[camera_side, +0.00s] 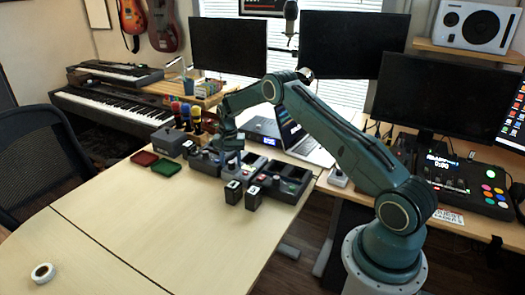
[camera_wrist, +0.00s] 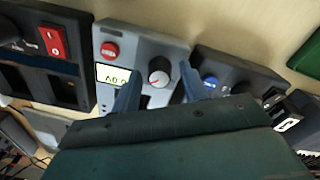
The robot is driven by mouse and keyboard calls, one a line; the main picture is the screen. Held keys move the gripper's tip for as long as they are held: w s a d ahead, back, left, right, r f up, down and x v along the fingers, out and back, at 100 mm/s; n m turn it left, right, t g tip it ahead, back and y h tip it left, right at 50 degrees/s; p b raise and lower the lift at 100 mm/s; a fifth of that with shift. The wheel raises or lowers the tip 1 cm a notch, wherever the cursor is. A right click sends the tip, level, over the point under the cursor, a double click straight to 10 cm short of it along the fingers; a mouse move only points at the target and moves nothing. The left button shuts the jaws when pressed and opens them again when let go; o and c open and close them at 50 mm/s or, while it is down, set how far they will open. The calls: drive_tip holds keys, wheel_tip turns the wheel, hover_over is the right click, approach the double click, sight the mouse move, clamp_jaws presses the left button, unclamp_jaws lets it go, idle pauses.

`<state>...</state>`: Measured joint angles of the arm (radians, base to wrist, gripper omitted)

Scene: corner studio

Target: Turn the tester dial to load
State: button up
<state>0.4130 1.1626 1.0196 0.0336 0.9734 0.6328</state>
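The tester (camera_wrist: 145,45) is a grey box in the wrist view with a red button, a lit display (camera_wrist: 112,75) and a round dial (camera_wrist: 159,72). The dial has a dark rim, a pale face and a red pointer mark. The dial's labels are not readable. My gripper (camera_wrist: 158,85) is open, with one blue finger on each side of the dial and visible space between them and it. Whether the fingertips reach down to dial height is unclear.
A dark device with a red rocker switch (camera_wrist: 52,40) and one with a blue button (camera_wrist: 210,81) flank the tester. Two numbered dark blocks (camera_side: 233,192) (camera_side: 252,198) stand in front. Red (camera_side: 144,158) and green (camera_side: 167,167) trays lie left. The front tabletop is mostly clear.

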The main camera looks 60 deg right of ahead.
sight(230, 162)
drive_tip(key=shift+r, duration=0.15)
wheel_tip(230, 162, up, 14)
drive_tip(key=shift+w+f, duration=0.15)
drive_tip(key=shift+f, duration=0.05)
idle(0.7)
drive_tip(key=shift+a, duration=0.1)
drive_tip(key=s+a+r+n+t, duration=0.1)
drive_tip(key=s+a+r+n, duration=0.2)
drive_tip(key=s+a+r, duration=0.65)
drive_tip(key=s+a+r+n+t, duration=0.25)
drive_tip(key=s+a+r, duration=0.3)
drive_tip(key=r, duration=0.65)
drive_tip(key=s+a+f+n+t, duration=0.1)
drive_tip(key=s+a+n, duration=0.2)
drive_tip(key=s, duration=0.9)
drive_tip(key=s+a+f+n+t, duration=0.1)
drive_tip(key=s+a+f+n, duration=0.1)
drive_tip(key=s+a+n, duration=0.2)
drive_tip(key=s+a, duration=0.3)
drive_tip(key=s, duration=0.5)
